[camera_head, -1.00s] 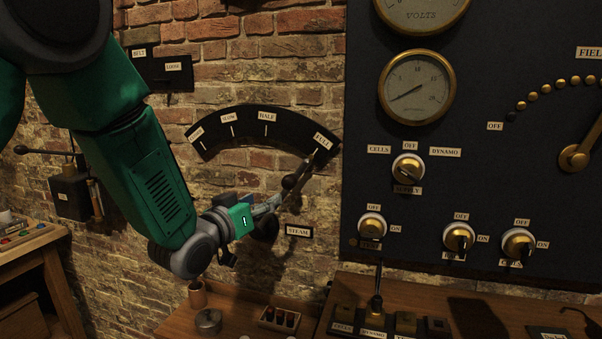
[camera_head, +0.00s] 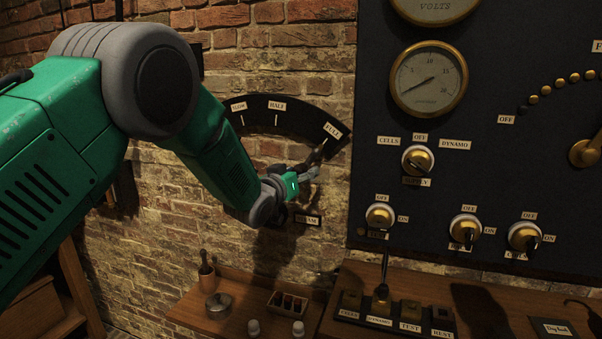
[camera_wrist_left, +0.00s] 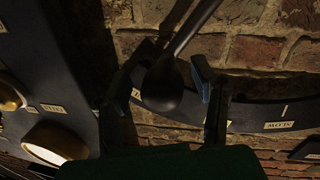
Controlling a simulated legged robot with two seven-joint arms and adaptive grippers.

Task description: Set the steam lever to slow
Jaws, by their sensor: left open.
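The steam lever (camera_head: 321,154) is dark and slants up to the FULL label (camera_head: 333,130) on the black curved scale (camera_head: 262,116). SLOW (camera_head: 238,106) is at the scale's visible left part, with HALF between. My left gripper (camera_head: 310,176) is open at the lever's upper part. In the left wrist view, the lever's dark rounded knob (camera_wrist_left: 164,88) lies between the two spread fingers of the gripper (camera_wrist_left: 168,78). Whether either finger touches it I cannot tell. The gripper and forearm hide the lever's lower part in the head view. My right gripper is not in view.
A dark panel with gauges (camera_head: 429,79) and knobs (camera_head: 417,160) stands close on the right. Below, a wooden shelf (camera_head: 245,316) holds a round tin (camera_head: 218,305) and a small rack (camera_head: 287,304). My arm covers the scale's left end.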

